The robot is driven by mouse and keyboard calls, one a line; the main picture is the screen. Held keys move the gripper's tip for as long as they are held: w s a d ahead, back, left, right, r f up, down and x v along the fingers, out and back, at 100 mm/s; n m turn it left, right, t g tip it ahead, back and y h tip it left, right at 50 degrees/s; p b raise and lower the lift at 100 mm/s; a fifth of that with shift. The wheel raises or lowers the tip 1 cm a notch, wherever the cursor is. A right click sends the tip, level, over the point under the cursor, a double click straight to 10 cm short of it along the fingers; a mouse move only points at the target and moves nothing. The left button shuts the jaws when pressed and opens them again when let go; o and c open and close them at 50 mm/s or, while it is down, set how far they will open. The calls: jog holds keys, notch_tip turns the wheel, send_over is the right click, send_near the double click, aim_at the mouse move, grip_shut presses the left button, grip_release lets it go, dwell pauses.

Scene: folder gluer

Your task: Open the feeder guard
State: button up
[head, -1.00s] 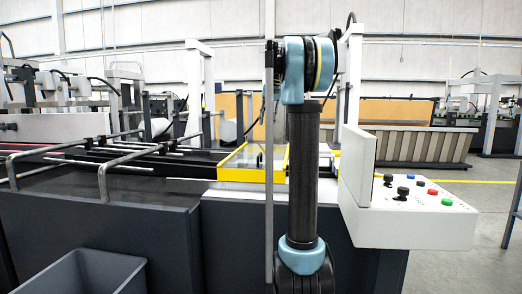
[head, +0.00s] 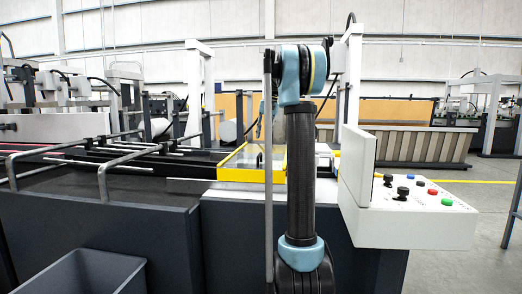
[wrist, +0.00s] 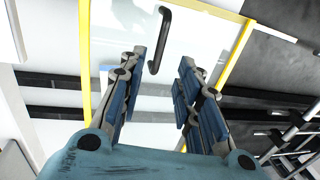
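The feeder guard (head: 238,174) is a clear panel in a yellow frame on the machine, left of my arm in the head view. In the wrist view the clear guard (wrist: 200,60) lies between yellow edge bars. Its black handle (wrist: 160,40) is a curved bar on the panel. My gripper (wrist: 164,70) is open, with its two blue-padded fingers apart. The handle's lower end shows near the left fingertip, between the fingers in the picture; I cannot tell how deep it is or whether they touch. In the head view the gripper is mostly hidden behind my arm.
A white control panel (head: 420,212) with several coloured buttons and black knobs stands right of my arm. Grey rails (head: 70,150) cross the machine at left. A grey bin (head: 82,274) stands at the front left.

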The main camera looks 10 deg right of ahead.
aim_at(260, 154)
jog(key=f, duration=0.2)
jog(key=a+f, duration=0.1)
jog(key=f, duration=0.5)
jog(key=shift+w+a+f, duration=0.1)
jog(key=shift+w+a, duration=0.1)
jog(key=shift+a, duration=0.1)
grip_shut()
